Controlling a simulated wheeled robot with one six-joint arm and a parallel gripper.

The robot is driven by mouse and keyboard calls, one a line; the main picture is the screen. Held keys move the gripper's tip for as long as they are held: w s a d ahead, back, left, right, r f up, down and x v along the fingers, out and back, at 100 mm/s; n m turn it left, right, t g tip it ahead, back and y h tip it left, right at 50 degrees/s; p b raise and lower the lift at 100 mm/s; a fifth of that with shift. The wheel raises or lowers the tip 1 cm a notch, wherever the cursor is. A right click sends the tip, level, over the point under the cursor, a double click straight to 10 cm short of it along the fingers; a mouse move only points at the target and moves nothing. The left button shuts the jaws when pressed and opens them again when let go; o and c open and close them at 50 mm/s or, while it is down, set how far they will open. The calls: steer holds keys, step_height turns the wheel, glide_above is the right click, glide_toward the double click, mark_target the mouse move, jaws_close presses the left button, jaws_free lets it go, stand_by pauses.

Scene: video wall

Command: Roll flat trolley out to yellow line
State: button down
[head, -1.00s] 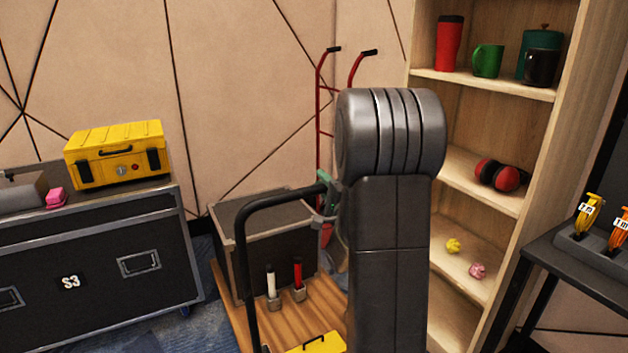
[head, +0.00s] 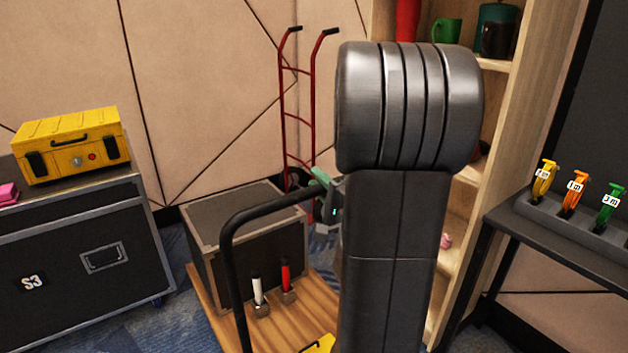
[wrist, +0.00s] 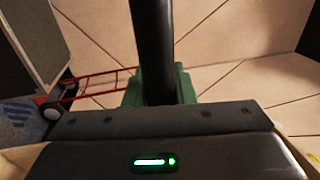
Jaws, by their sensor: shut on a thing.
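The flat trolley has a wooden plank deck (head: 318,310) and a black tubular push handle (head: 228,260) that rises at its near left and bends over to the right. My gripper (head: 326,188), with green fingertips, is shut on the top bar of this handle. In the wrist view the black bar (wrist: 152,45) runs between the green fingers (wrist: 160,90). A dark box (head: 250,235) stands on or just behind the deck; my arm hides part of the deck. Two small upright items, one white-topped (head: 258,290) and one red-topped (head: 287,275), stand on the deck. No yellow floor line shows.
A black S3 flight case (head: 85,260) with a yellow case (head: 72,145) stands left. A red hand truck (head: 298,100) leans on the wall behind. A wooden shelf (head: 535,130) and a dark table (head: 560,235) with coloured handles stand right. Blue carpet shows left of the trolley.

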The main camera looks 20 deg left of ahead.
steer(key=shift+f, duration=0.1)
stand_by(0.3)
steer(key=c, duration=1.2)
jaws_free()
steer(key=shift+d, duration=0.1)
steer(key=v, duration=1.3)
steer(key=shift+s+d+p, duration=0.2)
steer(key=shift+s+p, duration=0.15)
steer(key=shift+p, duration=0.05)
steer(key=shift+w+a+f, duration=0.1)
steer(key=x, duration=1.3)
steer(key=shift+w+b, duration=0.15)
steer(key=shift+b, duration=0.2)
